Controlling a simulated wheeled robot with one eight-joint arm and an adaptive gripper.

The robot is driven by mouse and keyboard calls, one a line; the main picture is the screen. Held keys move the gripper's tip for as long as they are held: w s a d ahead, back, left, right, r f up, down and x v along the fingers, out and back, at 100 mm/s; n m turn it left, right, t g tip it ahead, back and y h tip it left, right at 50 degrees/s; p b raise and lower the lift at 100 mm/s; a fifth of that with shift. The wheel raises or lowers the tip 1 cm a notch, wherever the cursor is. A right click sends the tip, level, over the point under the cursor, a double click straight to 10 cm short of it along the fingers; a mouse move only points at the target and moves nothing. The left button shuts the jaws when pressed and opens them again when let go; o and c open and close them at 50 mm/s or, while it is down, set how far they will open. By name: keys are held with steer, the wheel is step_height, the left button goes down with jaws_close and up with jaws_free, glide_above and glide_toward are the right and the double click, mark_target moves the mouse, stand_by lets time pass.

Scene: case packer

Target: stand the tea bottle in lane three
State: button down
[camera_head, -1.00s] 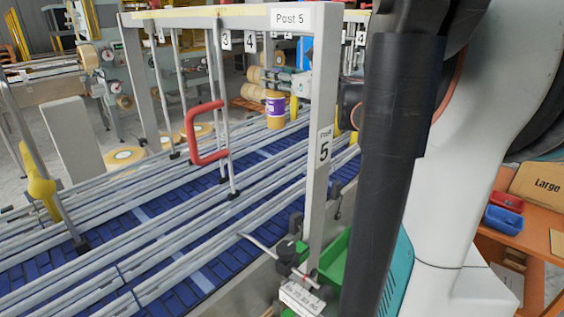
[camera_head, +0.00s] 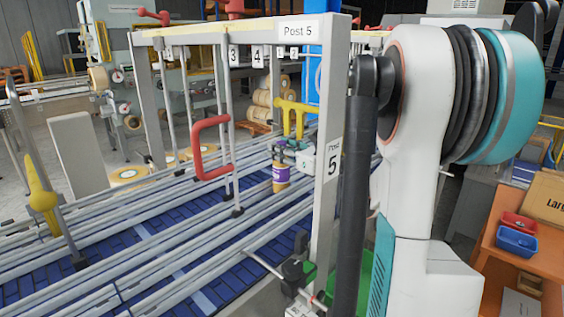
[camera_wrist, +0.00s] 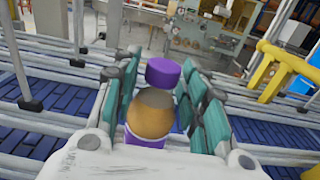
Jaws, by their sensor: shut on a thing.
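The tea bottle (camera_head: 281,178) has an amber body, a purple label and a purple cap. In the head view it is upright above or on the blue conveyor lanes, right of the red loop handle; whether its base touches is unclear. My gripper (camera_head: 290,153) is at its upper part. In the wrist view the bottle (camera_wrist: 150,118) is between the teal finger pads of my gripper (camera_wrist: 160,85), which is shut on it. The number 3 plate (camera_head: 233,54) hangs on the Post 5 frame. I cannot tell which lane the bottle is over.
A red loop handle (camera_head: 210,170) hangs on rods over the lanes, left of the bottle. A yellow handle (camera_head: 295,113) stands just behind it. The Post 5 upright (camera_head: 328,185) is close on the right. Metal guide rails separate the blue lanes (camera_head: 215,285).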

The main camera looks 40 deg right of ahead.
steer(key=shift+f+b, duration=0.3)
steer(key=shift+f, duration=1.55)
steer(key=c, duration=1)
jaws_free()
steer(key=shift+o, duration=0.2)
steer(key=s, duration=0.8)
steer(key=s+d, duration=0.1)
steer(key=s, duration=0.3)
steer(key=shift+p, duration=0.3)
